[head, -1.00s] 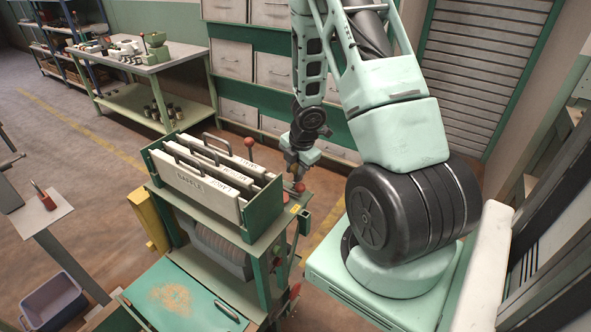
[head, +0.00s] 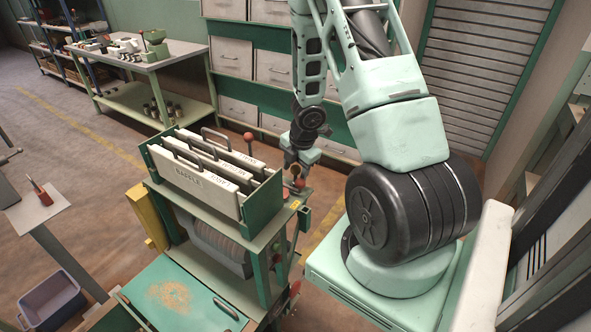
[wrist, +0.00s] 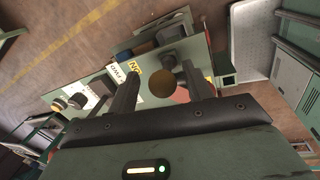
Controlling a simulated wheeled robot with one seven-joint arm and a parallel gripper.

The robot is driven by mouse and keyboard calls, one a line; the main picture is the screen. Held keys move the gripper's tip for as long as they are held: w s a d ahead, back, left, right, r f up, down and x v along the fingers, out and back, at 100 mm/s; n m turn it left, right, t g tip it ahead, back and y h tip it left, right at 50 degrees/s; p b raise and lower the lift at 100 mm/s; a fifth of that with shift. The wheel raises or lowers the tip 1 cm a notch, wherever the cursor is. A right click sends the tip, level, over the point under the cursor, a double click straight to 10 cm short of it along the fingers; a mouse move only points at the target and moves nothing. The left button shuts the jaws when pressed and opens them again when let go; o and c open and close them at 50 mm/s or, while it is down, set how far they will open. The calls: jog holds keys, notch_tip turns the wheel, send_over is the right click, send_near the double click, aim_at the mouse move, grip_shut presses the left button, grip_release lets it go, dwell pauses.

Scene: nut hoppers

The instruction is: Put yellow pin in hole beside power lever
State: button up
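In the wrist view, a round dull-yellow knob (wrist: 162,88), apparently the top of the yellow pin, sits between the two fingers of my gripper (wrist: 162,80). A gap shows on each side of it, so the gripper looks open. The pin's shaft is hidden. A red shape (wrist: 181,96), perhaps a lever knob, is partly behind the right finger. A yellow "ON" label (wrist: 132,69) lies by the left finger. In the head view, my gripper (head: 300,163) points down over the machine's right corner, beside a red knob (head: 299,183). The hole cannot be made out.
The green hopper (head: 262,205) holds white baffle panels (head: 200,178) with dark handles, just left of my gripper. Another red knob (head: 248,137) stands behind it. A workbench (head: 165,60) is at the back left, and drawers (head: 272,68) line the back wall.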

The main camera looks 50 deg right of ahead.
jog(key=shift+s+a, duration=0.1)
jog(key=shift+a, duration=0.05)
jog(key=p+v, duration=1.1)
jog(key=v, duration=0.6)
jog(key=shift+r+p, duration=0.2)
jog(key=shift+p, duration=0.15)
jog(key=w+a+r+m+t+h+b, duration=0.1)
jog(key=w+a+r+m+b, duration=0.15)
jog(key=a, duration=0.65)
jog(key=w+a+r+m+t+b, duration=0.1)
jog(key=w+a+r+m+b, duration=0.2)
jog(key=a, duration=0.7)
jog(key=s+a+m+g+y+b, duration=0.2)
jog(key=s+a+m+g+b, duration=0.1)
jog(key=s+a, duration=1.6)
jog(key=shift+a+r+g, duration=0.45)
jog(key=shift+a+g, duration=0.25)
jog(key=shift+a, duration=0.3)
